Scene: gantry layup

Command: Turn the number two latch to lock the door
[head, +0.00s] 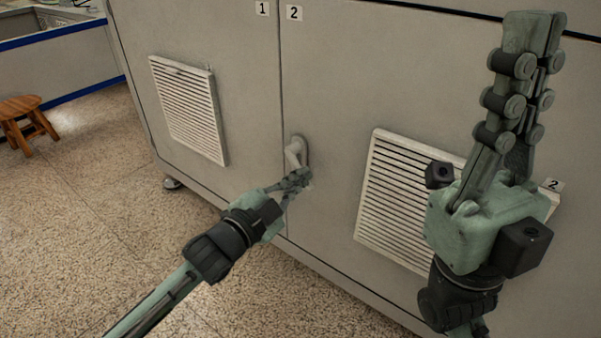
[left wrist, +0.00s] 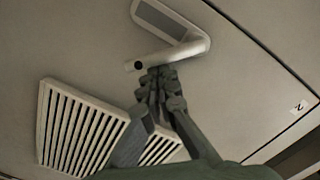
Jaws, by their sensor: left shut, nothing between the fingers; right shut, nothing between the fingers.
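The number two latch (head: 295,153) is a pale lever handle on an oval plate, on the grey door (head: 335,70) labelled 2, just right of the seam with door 1. The left wrist view shows the lever (left wrist: 178,51) bent out from its recessed plate (left wrist: 165,18). My left gripper (head: 302,178) is shut, its fingertips at the lower part of the lever. In the left wrist view its fingertips (left wrist: 160,74) are right beside the lever; whether they touch it I cannot tell. My right gripper (head: 535,22) is shut and empty, pointing up in front of the cabinet at the right.
Louvred vents are on door 1 (head: 190,108) and on door 2 (head: 395,195). A wooden stool (head: 22,118) and a blue-trimmed counter (head: 60,62) stand at the left. The speckled floor (head: 95,220) is clear in front of the cabinet.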

